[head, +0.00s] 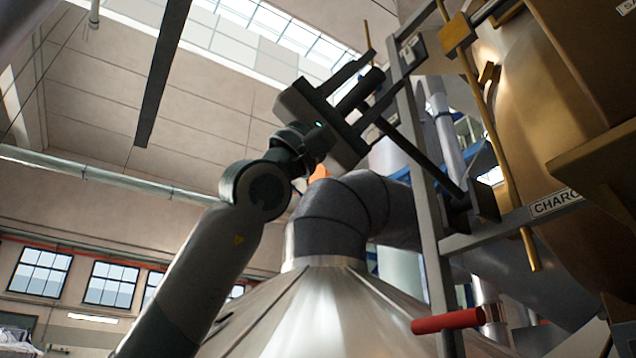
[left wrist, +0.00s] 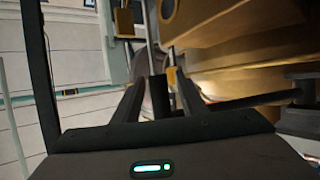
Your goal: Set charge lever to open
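My left gripper (head: 390,65) is raised at upper centre in the head view; its spread fingers also show in the left wrist view (left wrist: 160,90). A thick dark piece (left wrist: 158,95) stands between the fingers, with narrow pale gaps beside it. A long dark rod (head: 425,160) runs from near the gripper down right to a dark box on the grey frame; it seems to be the charge lever. A sign reading "CHARG" (head: 556,203), cut off by brass metal, is right of that box. Contact between fingers and lever is unclear. My right gripper is out of view.
A grey upright post (head: 425,190) stands close right of the gripper. A thin yellow rod (head: 490,130) runs beside it. A red handle (head: 448,321) sits low on the frame. A large brass housing (head: 545,90) fills the right; a metal cone (head: 310,310) with an elbow pipe stands below.

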